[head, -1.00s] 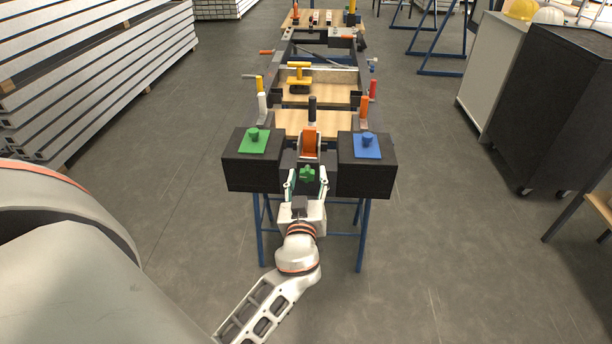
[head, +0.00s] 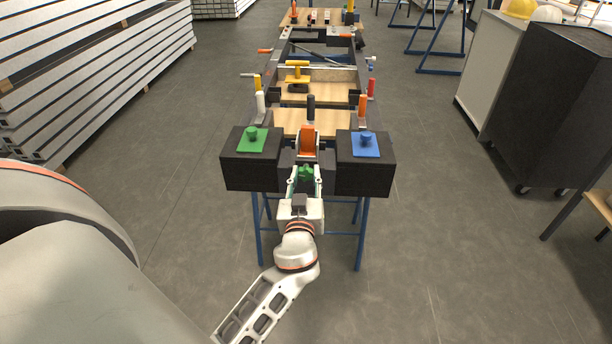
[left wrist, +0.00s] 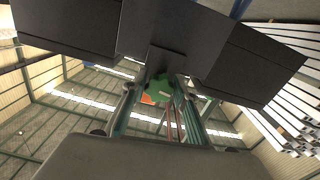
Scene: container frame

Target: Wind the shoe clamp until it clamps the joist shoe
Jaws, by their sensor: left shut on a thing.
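The green star-shaped knob (head: 305,173), which looks like the shoe clamp's handle, sits low at the near end of the frame, between two black blocks. It also shows in the left wrist view (left wrist: 158,87). My left gripper (head: 305,180) reaches it from the near side and is shut on it, one finger on each side; the fingers also show in the left wrist view (left wrist: 158,94). Just behind the knob stands an orange bracket (head: 308,140) with a black upright handle. I cannot make out the joist shoe or whether the clamp touches it. My right gripper is not in view.
A black block with a green plate (head: 238,172) is left of the gripper; another with a blue plate (head: 375,179) is right. Orange, red, white and yellow clamp handles line the frame behind. A dark cabinet (head: 555,110) stands at right. Near floor is clear.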

